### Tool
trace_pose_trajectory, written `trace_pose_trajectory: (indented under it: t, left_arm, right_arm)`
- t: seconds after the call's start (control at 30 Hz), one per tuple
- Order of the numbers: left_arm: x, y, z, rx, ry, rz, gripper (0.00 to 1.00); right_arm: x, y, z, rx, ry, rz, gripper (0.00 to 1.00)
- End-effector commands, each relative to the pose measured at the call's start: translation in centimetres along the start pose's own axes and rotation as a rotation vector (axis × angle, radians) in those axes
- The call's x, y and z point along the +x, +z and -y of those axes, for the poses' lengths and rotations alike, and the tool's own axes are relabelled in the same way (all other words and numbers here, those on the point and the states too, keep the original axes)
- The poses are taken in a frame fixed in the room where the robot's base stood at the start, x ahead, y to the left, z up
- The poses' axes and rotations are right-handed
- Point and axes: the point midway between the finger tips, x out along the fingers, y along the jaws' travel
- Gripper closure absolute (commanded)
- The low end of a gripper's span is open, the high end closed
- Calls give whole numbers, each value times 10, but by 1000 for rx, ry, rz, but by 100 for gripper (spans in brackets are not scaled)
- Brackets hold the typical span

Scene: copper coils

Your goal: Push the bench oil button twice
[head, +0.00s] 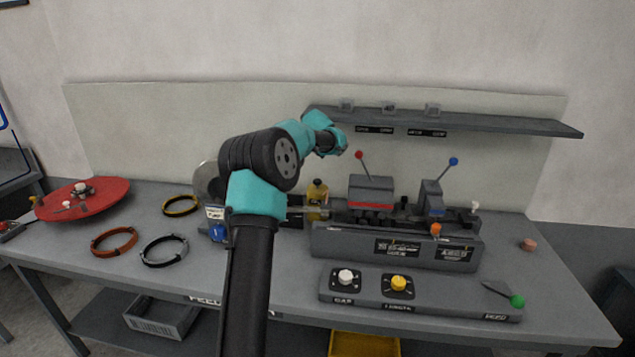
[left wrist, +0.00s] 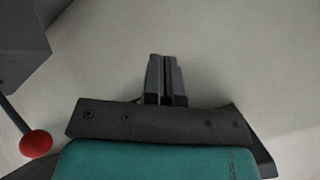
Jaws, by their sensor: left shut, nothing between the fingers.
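I cannot tell for sure which part is the oil button. A yellow bottle-like part (head: 317,192) stands at the left end of the grey bench machine (head: 330,240). My arm reaches up from the bottom, and its wrist is high in front of the back panel, above that part. My left gripper (left wrist: 163,78) is shut and empty, with bare panel behind it in the left wrist view. Its fingers are hard to make out in the head view. The red lever knob (head: 359,154) is close to the wrist and shows in the left wrist view (left wrist: 36,143). My right gripper is not in view.
A grey shelf (head: 500,121) with several small boxes hangs above the machine. A control strip (head: 440,309) with white (head: 346,277) and yellow (head: 398,283) knobs lies in front. Coils (head: 114,242) and a red disc (head: 100,203) lie left. The bench's right end is mostly clear.

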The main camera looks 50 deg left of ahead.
Motion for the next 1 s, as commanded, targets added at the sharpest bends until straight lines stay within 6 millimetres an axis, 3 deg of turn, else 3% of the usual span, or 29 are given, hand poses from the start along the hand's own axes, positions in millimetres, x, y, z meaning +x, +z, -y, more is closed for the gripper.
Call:
trace_pose_trajectory:
  t: [0.7, 1.0]
  left_arm:
    - [52, 38, -37, 2, 0, 2, 100]
    - [58, 43, -42, 1, 0, 0, 100]
  right_arm:
    - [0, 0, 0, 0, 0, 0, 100]
    - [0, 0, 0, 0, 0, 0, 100]
